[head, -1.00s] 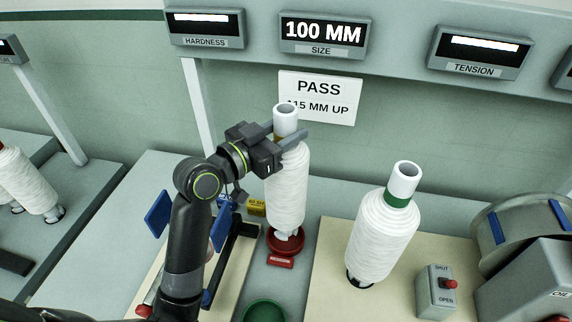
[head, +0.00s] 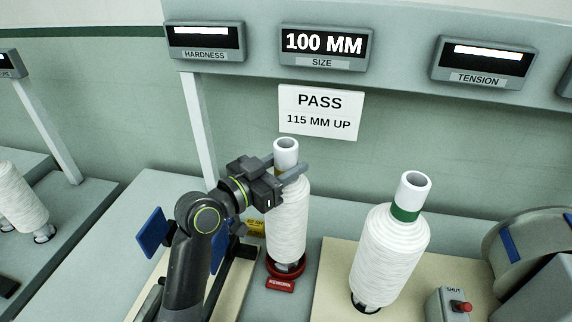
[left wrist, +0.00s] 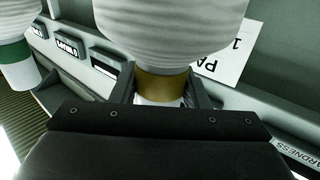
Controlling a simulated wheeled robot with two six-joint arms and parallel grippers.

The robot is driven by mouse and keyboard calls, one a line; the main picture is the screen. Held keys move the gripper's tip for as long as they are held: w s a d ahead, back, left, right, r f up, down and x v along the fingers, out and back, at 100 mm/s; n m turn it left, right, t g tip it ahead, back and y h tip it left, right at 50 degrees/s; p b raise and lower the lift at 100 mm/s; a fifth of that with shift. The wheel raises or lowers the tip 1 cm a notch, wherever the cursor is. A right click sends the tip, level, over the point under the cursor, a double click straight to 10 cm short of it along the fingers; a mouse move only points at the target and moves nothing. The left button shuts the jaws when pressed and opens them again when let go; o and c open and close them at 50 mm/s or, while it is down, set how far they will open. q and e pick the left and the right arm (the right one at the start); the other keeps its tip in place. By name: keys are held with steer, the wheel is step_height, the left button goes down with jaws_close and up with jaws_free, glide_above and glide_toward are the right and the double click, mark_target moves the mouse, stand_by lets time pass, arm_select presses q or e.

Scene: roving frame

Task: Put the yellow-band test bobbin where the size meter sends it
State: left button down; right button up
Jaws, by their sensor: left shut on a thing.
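The yellow-band test bobbin (head: 289,220) is a white wound spool, upright over the red holder (head: 275,270). My left gripper (head: 282,178) is shut on its upper tube. The left wrist view shows the yellow band (left wrist: 161,86) between the fingers. The bobbin's lower end is at the red holder's ring; I cannot tell whether it is fully seated. The size meter (head: 322,44) reads 100 MM. A sign (head: 320,112) says PASS, 115 MM UP. The red holder's label is small and seems to read REWORK. My right gripper is not in view.
A green-band bobbin (head: 390,250) stands on the cream board to the right. A control box (head: 447,306) with a red button and a grey drum (head: 530,250) are further right.

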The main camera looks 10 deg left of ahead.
arm_select(q)
steer(key=c, duration=0.8)
jaws_free()
steer(key=shift+r+p, duration=0.2)
steer(key=shift+p, duration=0.1)
steer(key=p+v, duration=0.1)
steer(key=v, duration=1.1)
steer(key=shift+f, duration=0.1)
